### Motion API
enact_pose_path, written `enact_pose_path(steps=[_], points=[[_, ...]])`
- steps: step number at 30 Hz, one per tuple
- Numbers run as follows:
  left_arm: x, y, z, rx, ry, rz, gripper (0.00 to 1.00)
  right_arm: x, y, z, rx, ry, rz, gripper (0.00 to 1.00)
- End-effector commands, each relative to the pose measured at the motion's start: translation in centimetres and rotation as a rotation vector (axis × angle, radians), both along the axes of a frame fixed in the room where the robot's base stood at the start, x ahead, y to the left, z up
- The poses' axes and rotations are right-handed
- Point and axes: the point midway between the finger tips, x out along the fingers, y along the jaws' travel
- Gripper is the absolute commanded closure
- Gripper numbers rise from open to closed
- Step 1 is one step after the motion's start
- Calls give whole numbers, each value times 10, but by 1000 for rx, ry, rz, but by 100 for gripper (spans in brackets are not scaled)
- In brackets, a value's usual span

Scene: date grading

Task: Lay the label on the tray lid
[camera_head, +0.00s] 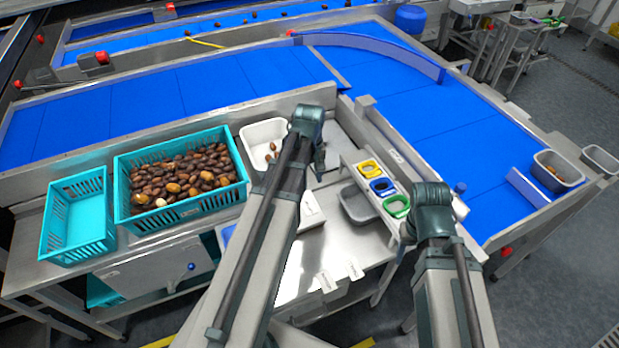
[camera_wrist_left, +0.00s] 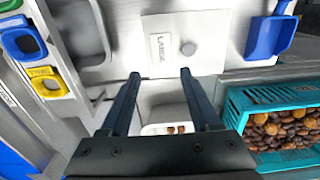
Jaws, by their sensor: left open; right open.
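A white label marked LARGE (camera_wrist_left: 160,47) lies flat on the white tray lid (camera_wrist_left: 215,60) in the left wrist view, beside the lid's round grey knob (camera_wrist_left: 188,48). In the head view the lid (camera_head: 311,212) is partly hidden behind my left arm. My left gripper (camera_wrist_left: 160,84) is open and empty, its fingertips apart just short of the label and lid. In the head view the left gripper (camera_head: 319,168) points down over the steel table. My right gripper (camera_head: 406,240) is beside the coloured rings, its fingers mostly hidden by its own arm.
A white tray (camera_head: 262,130) with a few dates stands behind the left arm. A teal crate (camera_head: 128,195) of dates and an empty teal crate (camera_head: 52,208) stand left. A grey bin (camera_head: 352,206) and yellow, blue and green rings (camera_head: 396,206) are right. A blue scoop (camera_wrist_left: 270,35) lies nearby.

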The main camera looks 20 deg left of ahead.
Motion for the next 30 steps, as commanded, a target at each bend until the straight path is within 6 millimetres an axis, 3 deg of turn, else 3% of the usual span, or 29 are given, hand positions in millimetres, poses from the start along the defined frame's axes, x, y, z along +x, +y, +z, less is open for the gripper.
enact_pose_path(steps=[1,7,10,14,21,25,30], points=[[0,0,7,0,0,0,37,0,0,7,0,0,0,43],[0,-1,8,0,0,-4,37,0,0,8,0,0,0,43],[-5,-15,8,3,4,-56,37,0,0,8,0,0,0,43],[-23,-59,8,16,15,-247,37,0,0,8,0,0,0,43],[-77,-150,8,52,50,-736,37,0,0,8,0,0,0,43],[-103,-182,9,66,65,-947,37,0,0,8,0,0,0,43],[-124,-204,9,79,80,-1112,37,0,0,8,0,0,0,43]])
